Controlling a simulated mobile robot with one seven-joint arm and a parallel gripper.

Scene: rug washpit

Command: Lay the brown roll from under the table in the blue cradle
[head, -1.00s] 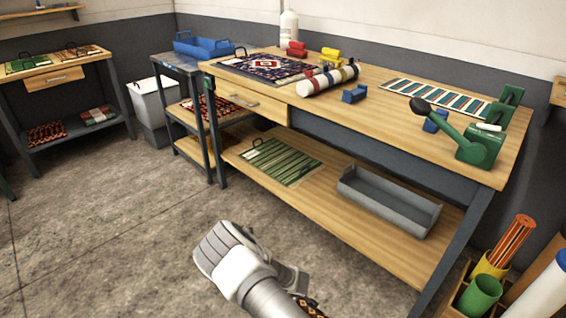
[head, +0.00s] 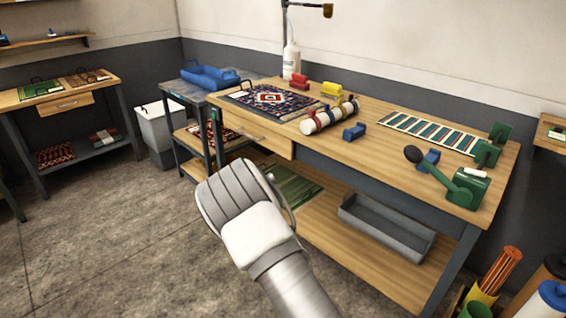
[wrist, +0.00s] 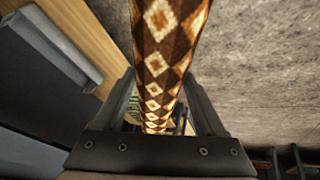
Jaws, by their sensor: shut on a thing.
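The brown roll, patterned with cream and orange diamonds, shows in the wrist view (wrist: 158,62). It runs lengthwise between the two fingers of my gripper (wrist: 158,100), which is shut on it. In the head view my gripper (head: 240,205) is in front of the table's left part, and its wrist hides the fingers and the roll. Two separate blue blocks, which look like the blue cradle (head: 354,132), stand on the tabletop, the second one (head: 428,161) farther right. No roll lies across them.
The table (head: 390,110) also bears a banded white roll (head: 328,117), a red block (head: 299,78), a yellow block (head: 331,88), a patterned rug (head: 272,100), a striped runner (head: 435,132) and a green lever device (head: 466,187). A grey tray (head: 385,228) sits on the lower shelf.

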